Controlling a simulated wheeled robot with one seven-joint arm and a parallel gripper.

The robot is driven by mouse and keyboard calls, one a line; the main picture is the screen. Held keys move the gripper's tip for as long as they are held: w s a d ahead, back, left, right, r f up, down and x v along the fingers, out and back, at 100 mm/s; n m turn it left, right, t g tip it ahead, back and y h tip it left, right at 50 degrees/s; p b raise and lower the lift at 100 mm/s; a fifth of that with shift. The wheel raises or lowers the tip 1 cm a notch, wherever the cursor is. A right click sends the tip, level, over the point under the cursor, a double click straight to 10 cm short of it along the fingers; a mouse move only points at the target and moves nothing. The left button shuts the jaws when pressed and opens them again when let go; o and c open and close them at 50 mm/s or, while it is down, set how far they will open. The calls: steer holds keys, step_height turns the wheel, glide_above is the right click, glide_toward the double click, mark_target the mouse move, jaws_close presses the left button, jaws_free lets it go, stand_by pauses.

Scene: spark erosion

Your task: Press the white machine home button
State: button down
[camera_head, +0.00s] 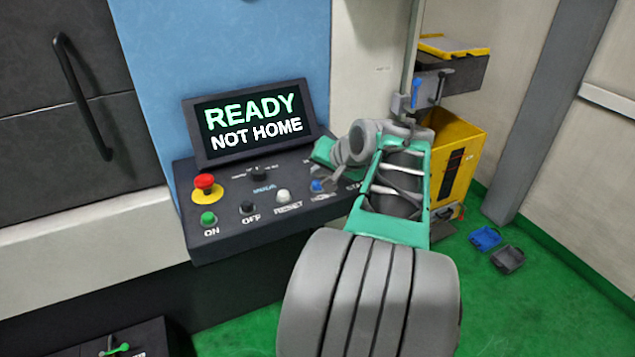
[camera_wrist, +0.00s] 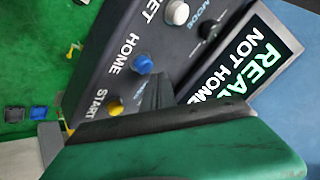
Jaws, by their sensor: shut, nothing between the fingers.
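The home button (camera_head: 318,186) is a blue button on the sloped dark control panel (camera_head: 225,240) of the white machine. Its HOME label is partly covered in the head view. In the wrist view the blue home button (camera_wrist: 142,63) shows clear beside the word HOME. My gripper (camera_head: 331,178) is shut and empty, low over the right part of the panel, close to the blue button. Whether it touches the button cannot be told. The screen (camera_head: 253,122) reads READY, NOT HOME.
A white RESET button (camera_head: 283,196), black OFF button (camera_head: 247,208), green ON button (camera_head: 208,219) and red emergency stop (camera_head: 204,183) lie left of it. A yellow START button (camera_wrist: 116,106) is on its other side. A yellow cart (camera_head: 455,155) stands behind my arm.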

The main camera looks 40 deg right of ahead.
steer(key=shift+f+b, duration=0.3)
steer(key=shift+f, duration=0.1)
steer(key=shift+f+b, duration=0.3)
steer(key=shift+f, duration=0.15)
stand_by(0.6)
steer(key=shift+r, duration=0.1)
steer(key=shift+r+p, duration=0.65)
steer(key=shift+r, duration=0.1)
step_height(320, 180, up, 5)
steer(key=p, duration=0.4)
stand_by(0.6)
